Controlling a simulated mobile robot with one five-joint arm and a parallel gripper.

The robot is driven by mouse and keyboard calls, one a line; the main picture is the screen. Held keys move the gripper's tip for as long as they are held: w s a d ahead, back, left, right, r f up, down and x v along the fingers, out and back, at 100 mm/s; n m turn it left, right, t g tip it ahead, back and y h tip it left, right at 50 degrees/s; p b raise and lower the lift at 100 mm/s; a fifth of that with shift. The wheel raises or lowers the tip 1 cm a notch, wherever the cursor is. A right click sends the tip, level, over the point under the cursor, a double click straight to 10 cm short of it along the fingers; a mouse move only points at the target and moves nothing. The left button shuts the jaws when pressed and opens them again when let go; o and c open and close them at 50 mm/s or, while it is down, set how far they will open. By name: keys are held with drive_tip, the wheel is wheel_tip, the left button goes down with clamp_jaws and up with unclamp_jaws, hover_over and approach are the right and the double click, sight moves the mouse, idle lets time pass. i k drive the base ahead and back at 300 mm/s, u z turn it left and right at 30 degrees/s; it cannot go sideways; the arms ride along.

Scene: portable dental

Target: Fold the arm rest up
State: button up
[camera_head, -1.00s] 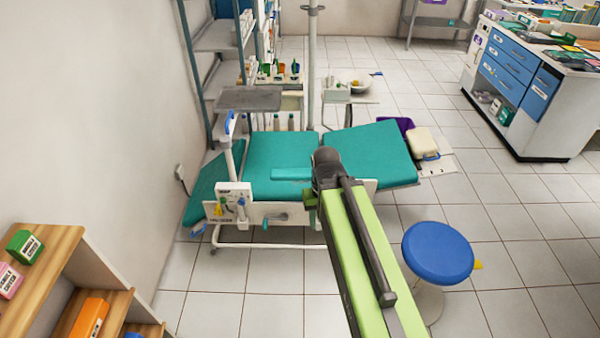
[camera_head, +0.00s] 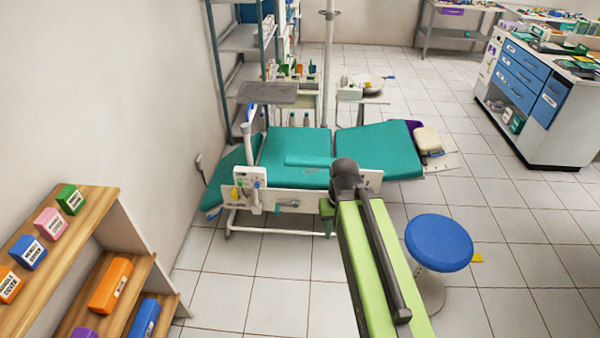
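The dental chair (camera_head: 382,148) has teal cushions on a white frame and stands in the middle of the head view. The arm rest appears to be the narrow teal pad (camera_head: 309,160) along the chair's near side. It lies level, close to the seat cushions. My green and black arm reaches toward the chair from below. My gripper (camera_head: 327,209) is mostly hidden by the arm; a dark green part shows below and right of the pad, near the chair's side. I cannot tell its opening or whether it touches the chair.
A blue round stool (camera_head: 439,243) stands right of my arm. A wooden shelf (camera_head: 110,225) with colored boxes is at the lower left. A grey tray (camera_head: 267,93) is above the chair's left end. A drawer cabinet (camera_head: 525,88) stands at right. Tiled floor between is clear.

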sight(300, 161)
drive_tip(key=z, duration=0.15)
drive_tip(key=i, duration=1.25)
drive_tip(key=u, duration=0.4)
